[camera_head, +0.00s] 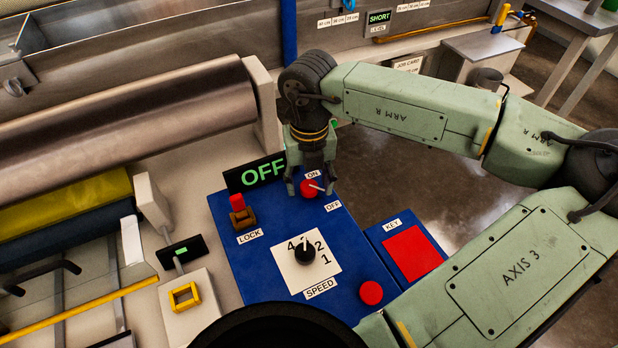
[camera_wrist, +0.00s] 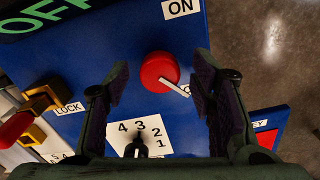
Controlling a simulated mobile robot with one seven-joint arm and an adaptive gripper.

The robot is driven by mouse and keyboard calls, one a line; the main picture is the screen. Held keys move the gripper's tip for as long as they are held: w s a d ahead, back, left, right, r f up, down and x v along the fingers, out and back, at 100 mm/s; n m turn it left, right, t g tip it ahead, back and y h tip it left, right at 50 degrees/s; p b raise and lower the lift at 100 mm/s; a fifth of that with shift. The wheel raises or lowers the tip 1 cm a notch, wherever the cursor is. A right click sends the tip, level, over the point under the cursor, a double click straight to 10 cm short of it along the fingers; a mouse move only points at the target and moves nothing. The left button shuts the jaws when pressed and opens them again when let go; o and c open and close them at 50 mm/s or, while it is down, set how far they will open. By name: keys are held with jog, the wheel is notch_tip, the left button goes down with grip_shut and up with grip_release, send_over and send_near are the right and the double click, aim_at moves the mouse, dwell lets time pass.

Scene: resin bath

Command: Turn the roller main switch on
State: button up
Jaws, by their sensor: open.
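The main switch (camera_head: 309,189) is a red round knob with a white pointer on a blue panel (camera_head: 232,270), between an ON label (camera_head: 313,174) and an OFF label (camera_head: 333,206). In the wrist view the red knob (camera_wrist: 158,72) shows its white pointer slanting down-right, toward the partly hidden OFF label. A black display (camera_head: 256,172) reads OFF in green. My gripper (camera_head: 311,180) points down over the switch. In the wrist view my gripper (camera_wrist: 161,80) is open, with one finger on each side of the knob. I cannot tell whether either finger touches it.
The panel also has a LOCK piece (camera_head: 243,218) with a red top, a black SPEED knob (camera_head: 304,252) and a red button (camera_head: 371,293). A red KEY plate (camera_head: 412,254) lies to the right. A large metal roller (camera_head: 130,100) is at left.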

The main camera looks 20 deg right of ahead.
jog(key=shift+f, duration=0.2)
jog(key=shift+c, duration=0.2)
jog(key=c, duration=1.1)
